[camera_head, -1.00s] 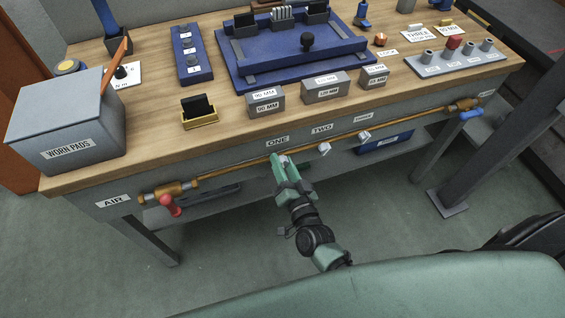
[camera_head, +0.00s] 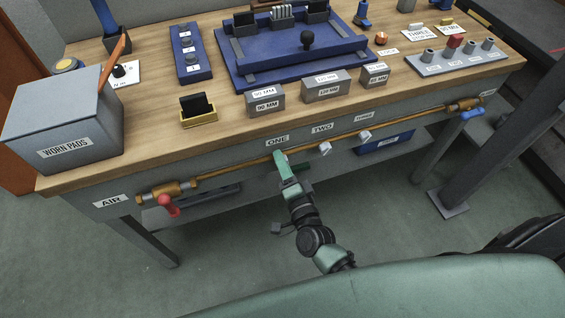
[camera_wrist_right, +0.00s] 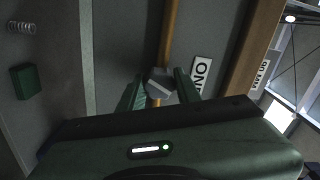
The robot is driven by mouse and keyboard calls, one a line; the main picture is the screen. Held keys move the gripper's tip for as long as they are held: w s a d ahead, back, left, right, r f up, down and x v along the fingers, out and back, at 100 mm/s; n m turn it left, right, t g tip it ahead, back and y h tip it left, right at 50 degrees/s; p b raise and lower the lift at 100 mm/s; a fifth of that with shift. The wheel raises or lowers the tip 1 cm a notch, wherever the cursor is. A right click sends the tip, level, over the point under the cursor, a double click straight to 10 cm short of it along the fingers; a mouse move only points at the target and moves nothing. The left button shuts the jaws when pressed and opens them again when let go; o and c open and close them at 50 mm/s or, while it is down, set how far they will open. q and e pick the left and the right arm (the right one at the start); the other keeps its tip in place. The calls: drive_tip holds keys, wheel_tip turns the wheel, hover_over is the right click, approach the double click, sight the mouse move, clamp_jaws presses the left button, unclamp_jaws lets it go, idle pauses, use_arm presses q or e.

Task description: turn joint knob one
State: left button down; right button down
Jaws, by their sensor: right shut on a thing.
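The pipe joint knob under the ONE label (camera_head: 277,141) is hidden by my right gripper (camera_head: 280,157) in the head view. In the right wrist view the grey, faceted knob one (camera_wrist_right: 159,82) sits on the copper pipe (camera_wrist_right: 171,30), between the two green fingers of my right gripper (camera_wrist_right: 160,88). The gripper is shut on it. Knob two (camera_head: 325,148) and knob three (camera_head: 365,135) are grey and sit farther right along the same pipe. My left gripper is not in view.
A red-handled valve (camera_head: 169,206) marks the pipe's left end and a blue-handled valve (camera_head: 471,114) its right end. The workbench edge (camera_head: 200,161) overhangs just above the pipe. A blue bin (camera_head: 386,144) is below. Open floor lies in front.

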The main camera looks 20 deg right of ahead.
drive_tip(key=shift+f, duration=0.1)
drive_tip(key=c, duration=1)
unclamp_jaws()
drive_tip(key=s, duration=0.8)
drive_tip(key=shift+d, duration=0.15)
